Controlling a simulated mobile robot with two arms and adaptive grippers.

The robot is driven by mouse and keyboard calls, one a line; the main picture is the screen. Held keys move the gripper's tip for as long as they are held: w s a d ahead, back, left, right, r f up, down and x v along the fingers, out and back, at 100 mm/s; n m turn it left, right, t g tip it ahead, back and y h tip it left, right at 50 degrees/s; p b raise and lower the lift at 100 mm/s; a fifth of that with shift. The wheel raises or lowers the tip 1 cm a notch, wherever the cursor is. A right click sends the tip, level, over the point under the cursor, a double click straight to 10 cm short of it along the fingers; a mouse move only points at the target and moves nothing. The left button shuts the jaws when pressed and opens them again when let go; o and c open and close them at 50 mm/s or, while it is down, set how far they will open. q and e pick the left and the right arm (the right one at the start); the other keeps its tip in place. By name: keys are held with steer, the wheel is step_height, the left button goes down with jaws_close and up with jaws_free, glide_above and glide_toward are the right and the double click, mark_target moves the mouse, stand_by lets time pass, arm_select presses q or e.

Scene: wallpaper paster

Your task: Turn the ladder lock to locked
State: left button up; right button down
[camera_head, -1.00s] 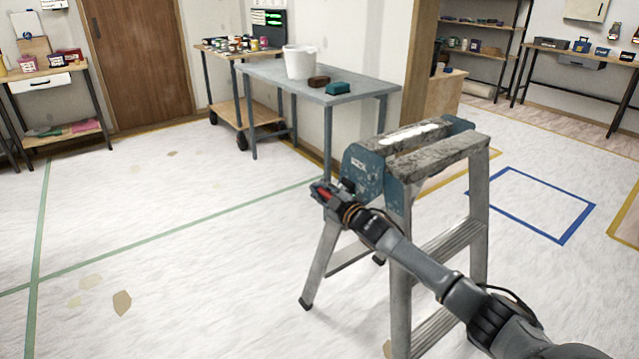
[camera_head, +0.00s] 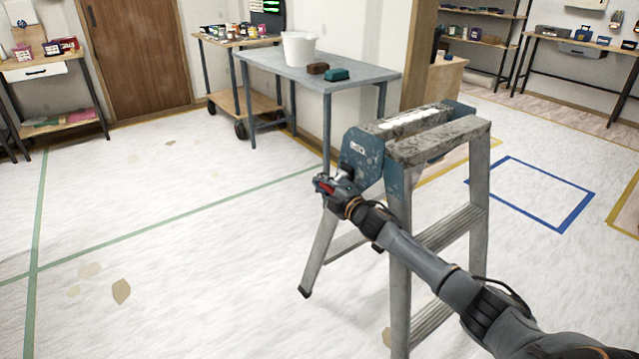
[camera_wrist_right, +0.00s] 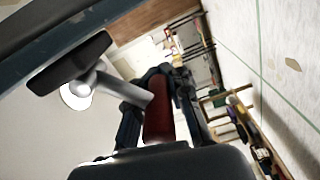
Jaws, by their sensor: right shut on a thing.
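A grey stepladder (camera_head: 480,195) with blue side plates (camera_head: 362,155) and a worn, white-smeared top stands open on the floor, right of centre in the head view. My right gripper (camera_head: 327,184) is at the left of the near blue plate. It is shut on the red handle of the ladder lock (camera_head: 328,189). In the right wrist view the red handle (camera_wrist_right: 158,115) sits between the two dark fingers. A grey rod with a black end (camera_wrist_right: 75,65) shows beside them. The lock's mount and any markings are hidden. My left gripper is out of view.
A grey table (camera_head: 345,84) with a white bucket (camera_head: 299,48), a brown block (camera_head: 318,68) and a teal block (camera_head: 336,74) stands behind the ladder. A wooden cart (camera_head: 245,104) is beyond it. The floor (camera_head: 180,240) left of the ladder is open, with green lines.

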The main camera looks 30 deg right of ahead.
steer(key=shift+f, duration=0.2)
steer(key=c, duration=1.2)
jaws_free()
steer(key=shift+s+d+r, duration=0.1)
steer(key=shift+d, duration=0.05)
steer(key=shift+r, duration=0.1)
